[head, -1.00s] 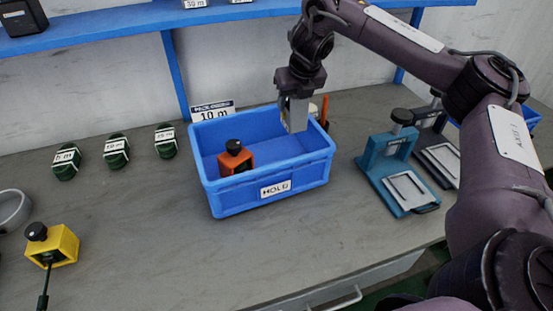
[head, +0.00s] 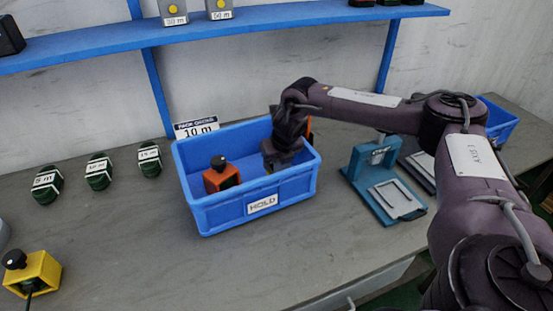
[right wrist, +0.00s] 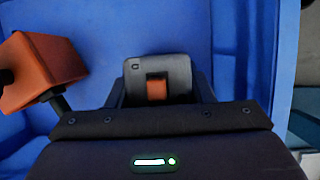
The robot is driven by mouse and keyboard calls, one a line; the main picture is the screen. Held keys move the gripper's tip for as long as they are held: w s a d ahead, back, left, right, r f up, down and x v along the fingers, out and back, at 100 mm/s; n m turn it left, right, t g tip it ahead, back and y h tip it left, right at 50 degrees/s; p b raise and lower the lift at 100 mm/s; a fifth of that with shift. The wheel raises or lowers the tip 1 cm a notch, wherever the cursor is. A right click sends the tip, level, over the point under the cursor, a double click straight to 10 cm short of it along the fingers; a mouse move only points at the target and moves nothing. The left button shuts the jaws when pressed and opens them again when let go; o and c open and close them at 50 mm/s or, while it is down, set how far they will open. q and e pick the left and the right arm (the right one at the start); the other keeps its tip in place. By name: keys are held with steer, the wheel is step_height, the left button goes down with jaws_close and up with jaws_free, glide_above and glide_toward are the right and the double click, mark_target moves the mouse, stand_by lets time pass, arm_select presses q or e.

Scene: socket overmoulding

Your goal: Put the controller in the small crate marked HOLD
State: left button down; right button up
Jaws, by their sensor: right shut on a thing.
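The blue crate marked HOLD (head: 222,215) stands on the bench in the middle of the head view. My right gripper (head: 270,166) reaches down inside its right half. In the right wrist view my right gripper (right wrist: 158,95) is shut on a grey box with an orange patch (right wrist: 157,68), which I take to be the controller. My left gripper is not in view.
An orange box with a black knob (head: 220,176) sits in the crate's left half, left of my gripper. Another orange thing (head: 309,128) shows at the crate's right back corner. A teal stand (head: 388,190) is close on the right. The bench in front is clear.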

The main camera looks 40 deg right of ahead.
steer(key=o, duration=1.1)
steer(key=shift+c, duration=0.2)
steer(key=shift+r, duration=0.2)
steer(key=v, duration=1.1)
steer(key=shift+s+a+r, duration=0.15)
steer(key=shift+s+r, duration=0.05)
steer(key=shift+r, duration=0.15)
steer(key=shift+f, duration=0.1)
